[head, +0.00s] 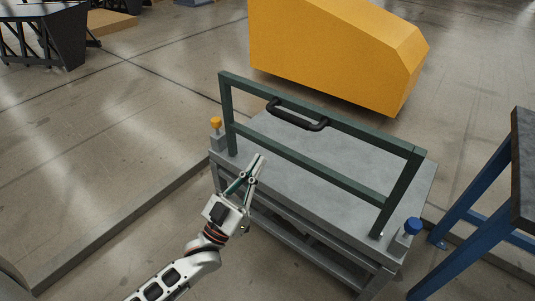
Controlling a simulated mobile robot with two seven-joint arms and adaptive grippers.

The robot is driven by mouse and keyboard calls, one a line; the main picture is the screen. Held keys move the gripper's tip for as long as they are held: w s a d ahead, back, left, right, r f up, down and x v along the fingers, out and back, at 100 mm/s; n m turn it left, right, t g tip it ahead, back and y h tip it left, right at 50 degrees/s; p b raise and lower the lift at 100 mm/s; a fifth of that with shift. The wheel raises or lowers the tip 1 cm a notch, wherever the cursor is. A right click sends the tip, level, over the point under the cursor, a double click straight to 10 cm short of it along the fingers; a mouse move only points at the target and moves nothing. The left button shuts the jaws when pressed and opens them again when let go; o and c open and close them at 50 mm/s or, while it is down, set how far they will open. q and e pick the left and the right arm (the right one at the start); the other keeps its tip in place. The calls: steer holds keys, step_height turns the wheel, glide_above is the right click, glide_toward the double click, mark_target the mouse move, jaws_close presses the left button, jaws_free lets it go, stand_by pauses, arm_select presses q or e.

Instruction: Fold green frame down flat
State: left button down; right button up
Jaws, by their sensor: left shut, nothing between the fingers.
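The green frame (318,165) stands raised on the grey table (290,138) in the middle of the head view. It has two uprights, a top bar and a lower crossbar. A black handle (297,117) is fixed at its top bar. My left gripper (256,163) is shut and empty in front of the frame's left part, near the table's front edge. I cannot tell if it touches anything. My right gripper is not in view.
An orange knob (215,123) is at the table's left corner and a blue knob (412,226) at its right corner. A large yellow block (330,50) stands behind. A blue-legged bench (480,210) is at right. The floor at left is mostly clear.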

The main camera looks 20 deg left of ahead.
arm_select(q)
steer(key=w+f+b+x, duration=0.1)
steer(key=f+x, duration=0.1)
steer(key=x, duration=0.9)
steer(key=shift+w+d, duration=0.3)
steer(key=shift+w, duration=0.15)
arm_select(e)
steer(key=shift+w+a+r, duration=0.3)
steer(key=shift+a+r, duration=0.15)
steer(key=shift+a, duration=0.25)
